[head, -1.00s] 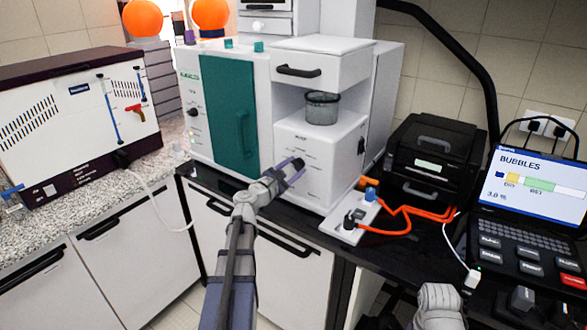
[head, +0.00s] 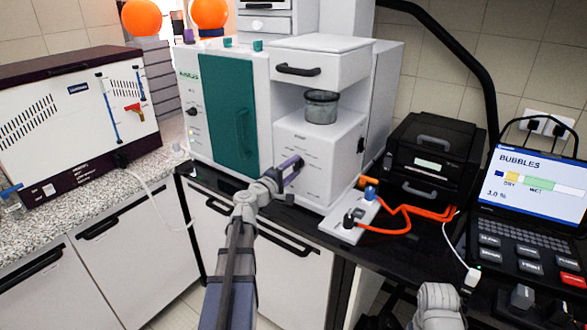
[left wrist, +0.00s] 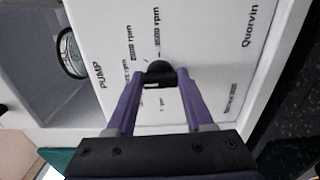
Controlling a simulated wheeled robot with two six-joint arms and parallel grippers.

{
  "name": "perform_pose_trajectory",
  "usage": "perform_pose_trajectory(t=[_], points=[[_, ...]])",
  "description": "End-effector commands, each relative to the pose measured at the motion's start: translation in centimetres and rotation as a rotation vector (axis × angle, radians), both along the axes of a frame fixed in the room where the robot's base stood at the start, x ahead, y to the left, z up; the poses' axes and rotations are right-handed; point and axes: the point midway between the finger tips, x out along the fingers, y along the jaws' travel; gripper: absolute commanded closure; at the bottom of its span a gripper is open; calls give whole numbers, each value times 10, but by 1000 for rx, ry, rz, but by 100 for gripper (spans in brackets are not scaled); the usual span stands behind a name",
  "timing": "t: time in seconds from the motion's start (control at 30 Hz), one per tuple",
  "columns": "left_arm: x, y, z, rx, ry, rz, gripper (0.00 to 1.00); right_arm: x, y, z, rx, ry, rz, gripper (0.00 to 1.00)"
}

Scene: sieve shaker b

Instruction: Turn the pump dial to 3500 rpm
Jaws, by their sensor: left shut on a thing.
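The pump dial (left wrist: 160,72) is a small black knob on the white pump panel (left wrist: 200,70), seen in the left wrist view. My left gripper (left wrist: 157,78) has its two purple fingers on either side of the dial and is shut on it. Printed rpm labels stand around the knob; the 3500 rpm label (left wrist: 158,30) is above it in that view. Which label the dial points to I cannot tell. In the head view my left gripper (head: 291,170) is at the front of the pump unit (head: 318,155) and hides the dial.
A glass jar (head: 321,107) sits in the recess above the pump panel. To the right are a power strip (head: 350,222) with orange cables, a black printer-like box (head: 432,160) and a laptop (head: 530,200) reading BUBBLES. A teal door (head: 228,115) is left of the panel.

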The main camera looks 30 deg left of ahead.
Motion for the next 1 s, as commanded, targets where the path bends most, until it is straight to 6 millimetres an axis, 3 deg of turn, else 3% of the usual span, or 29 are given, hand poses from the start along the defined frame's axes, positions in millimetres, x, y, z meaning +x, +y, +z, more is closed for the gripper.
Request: perform_pose_trajectory(t=[1.0], points=[[-1,1,-4,963,-75,-2,100,0,0,-4,0,0,0,100]])
